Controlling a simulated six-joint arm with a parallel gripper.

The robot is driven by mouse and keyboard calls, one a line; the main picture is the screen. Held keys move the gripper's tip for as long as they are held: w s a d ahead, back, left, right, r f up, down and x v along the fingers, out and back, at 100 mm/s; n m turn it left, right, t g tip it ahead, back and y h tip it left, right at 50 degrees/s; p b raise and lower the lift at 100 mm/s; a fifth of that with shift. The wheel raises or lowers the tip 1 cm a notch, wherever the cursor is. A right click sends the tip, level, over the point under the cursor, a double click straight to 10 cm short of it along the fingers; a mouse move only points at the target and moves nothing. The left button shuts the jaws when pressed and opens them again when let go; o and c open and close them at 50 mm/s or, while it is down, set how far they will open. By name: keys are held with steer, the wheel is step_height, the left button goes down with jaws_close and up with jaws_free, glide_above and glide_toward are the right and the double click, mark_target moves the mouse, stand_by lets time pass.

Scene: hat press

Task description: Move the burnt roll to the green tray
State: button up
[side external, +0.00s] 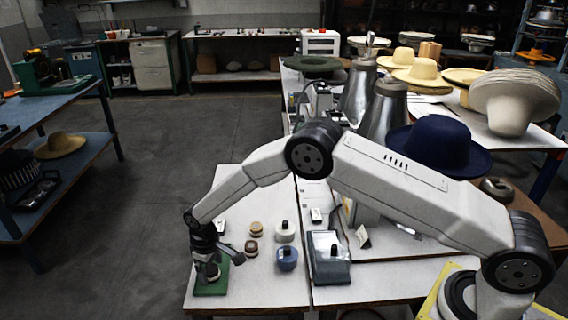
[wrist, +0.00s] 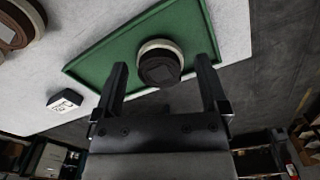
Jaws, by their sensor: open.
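A dark, almost black roll (wrist: 160,65) with a cream band sits on the green tray (wrist: 105,67) in the wrist view, apparently resting on its surface. This looks like the burnt roll. My gripper (wrist: 162,80) is open, with one finger on each side of the roll and a gap on both sides. In the side view my gripper (side external: 211,268) is low over the green tray (side external: 211,290) at the table's front left, and it partly hides the roll there.
Two brown-and-cream rolls (side external: 256,229) (side external: 251,248) stand right of the tray. Beyond them are a white knobbed pot (side external: 285,232), a blue knobbed pot (side external: 287,258) and a grey box (side external: 328,259). The tray is near the table edge.

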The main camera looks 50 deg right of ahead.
mark_target(215, 268)
step_height(215, 268, up, 12)
stand_by(0.6)
stand_by(0.5)
steer(key=s+d+r+m+t, duration=0.1)
steer(key=s+d+r, duration=0.2)
steer(key=s+d, duration=0.2)
steer(key=s+d+r+m, duration=0.1)
steer(key=s+d+r, duration=0.2)
steer(key=s+d, duration=0.3)
steer(key=s+d+m, duration=0.1)
steer(key=s+d, duration=0.1)
steer(key=s, duration=0.5)
steer(key=s+d+m+t, duration=0.1)
steer(key=s+d, duration=0.2)
steer(key=s, duration=0.4)
steer(key=shift+s+d+r+m+t, duration=0.25)
steer(key=shift+s+d+m+t, duration=0.05)
steer(key=shift+d, duration=0.05)
